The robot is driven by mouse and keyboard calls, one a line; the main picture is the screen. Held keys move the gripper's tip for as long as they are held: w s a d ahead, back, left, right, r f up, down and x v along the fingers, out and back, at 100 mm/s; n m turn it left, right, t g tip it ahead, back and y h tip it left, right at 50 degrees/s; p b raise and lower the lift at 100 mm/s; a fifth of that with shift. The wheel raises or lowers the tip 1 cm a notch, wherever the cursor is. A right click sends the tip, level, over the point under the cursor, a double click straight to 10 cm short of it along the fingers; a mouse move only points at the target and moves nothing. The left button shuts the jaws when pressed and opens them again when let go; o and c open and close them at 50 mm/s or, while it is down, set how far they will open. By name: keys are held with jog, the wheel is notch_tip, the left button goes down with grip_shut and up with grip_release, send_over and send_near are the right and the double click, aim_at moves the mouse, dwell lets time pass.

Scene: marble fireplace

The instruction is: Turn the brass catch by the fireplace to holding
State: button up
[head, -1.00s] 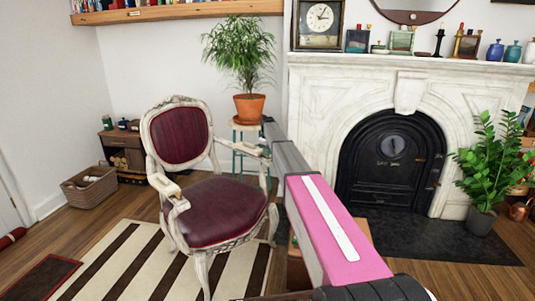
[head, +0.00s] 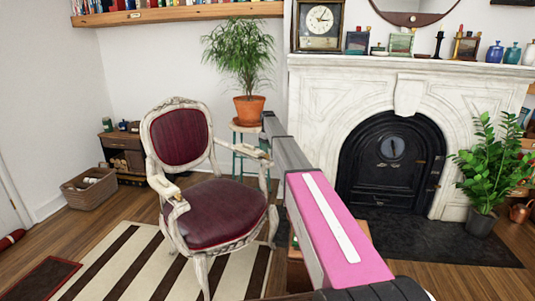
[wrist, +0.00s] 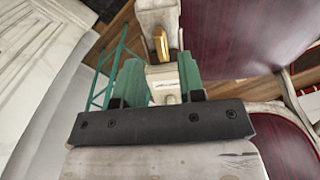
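The brass catch (wrist: 160,43) shows in the wrist view as a small upright gold lever on a pale, cream-coloured part. It lies just beyond the fingertips of my gripper (wrist: 162,66). The two green fingers stand apart, one on each side of a white block with a small label (wrist: 163,84); I cannot tell whether they touch it. No contact with the lever is visible. In the head view my arm reaches away between the chair and the fireplace (head: 315,105), and it hides most of the gripper. I cannot make out the catch there.
A carved armchair with dark red upholstery (head: 215,212) stands close to the left of my arm. A potted plant (head: 249,108) is on a green stand (head: 238,160) behind it. Another leafy plant (head: 482,222) stands right of the black hearth door. Striped rug lies at left.

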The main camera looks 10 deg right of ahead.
notch_tip(320, 180, up, 6)
jog(key=shift+r, duration=0.25)
jog(key=s+f+m, duration=0.1)
jog(key=s+f, duration=0.5)
jog(key=s, duration=0.4)
jog(key=s+f+m, duration=0.2)
jog(key=s+f, duration=0.3)
jog(key=s, duration=0.4)
jog(key=s+f+m, duration=0.1)
jog(key=s+f, duration=0.5)
jog(key=s, duration=0.4)
jog(key=s+f+m, duration=0.2)
jog(key=s+f, duration=0.1)
jog(key=s, duration=1.1)
jog(key=s+f+m, duration=0.2)
jog(key=s+f, duration=0.1)
jog(key=s, duration=1.1)
jog(key=shift+s+f, duration=0.2)
jog(key=shift+f, duration=0.15)
jog(key=shift+a, duration=0.1)
